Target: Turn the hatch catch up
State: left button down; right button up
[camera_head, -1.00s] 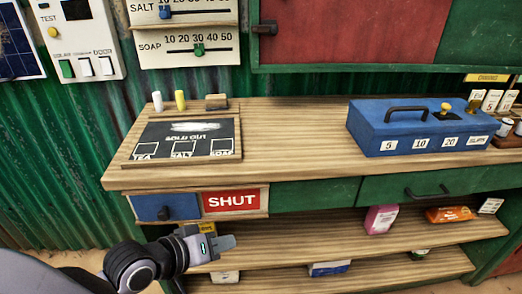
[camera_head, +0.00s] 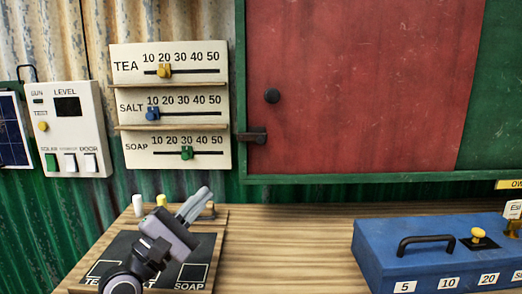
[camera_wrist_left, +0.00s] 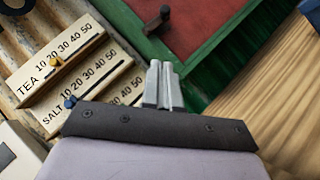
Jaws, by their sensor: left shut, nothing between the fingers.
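The hatch (camera_head: 350,80) is a red panel in a green frame and is closed. Its catch (camera_head: 252,136) is a small dark bar at the panel's lower left edge, lying about level across the frame. The catch (camera_wrist_left: 158,20) also shows at the top of the left wrist view. My left gripper (camera_head: 203,202) is above the slate board, lower and to the left of the catch, not touching it. Its fingers (camera_wrist_left: 161,66) are together and empty, pointing toward the hatch frame. My right gripper is not in view.
A board of TEA, SALT and SOAP sliders (camera_head: 170,110) hangs left of the catch. A slate (camera_head: 205,245) lies on the wooden counter (camera_head: 290,240) under my gripper. A blue cash box (camera_head: 430,255) stands at the right. The counter between them is clear.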

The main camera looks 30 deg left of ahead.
pick_arm(q)
jog(key=p, duration=0.3)
send_near(252, 138)
jog(key=w, duration=0.3)
jog(key=shift+w+d+r+p, duration=0.85)
jog(key=shift+d+r+p, duration=0.05)
jog(key=shift+d+r, duration=0.1)
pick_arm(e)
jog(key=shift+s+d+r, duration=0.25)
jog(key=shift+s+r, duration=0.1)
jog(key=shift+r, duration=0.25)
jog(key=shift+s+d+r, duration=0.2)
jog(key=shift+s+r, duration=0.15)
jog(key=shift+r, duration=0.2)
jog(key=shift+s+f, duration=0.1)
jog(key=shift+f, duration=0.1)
pick_arm(q)
jog(key=shift+n+t+b, duration=0.4)
jog(key=shift+n, duration=0.2)
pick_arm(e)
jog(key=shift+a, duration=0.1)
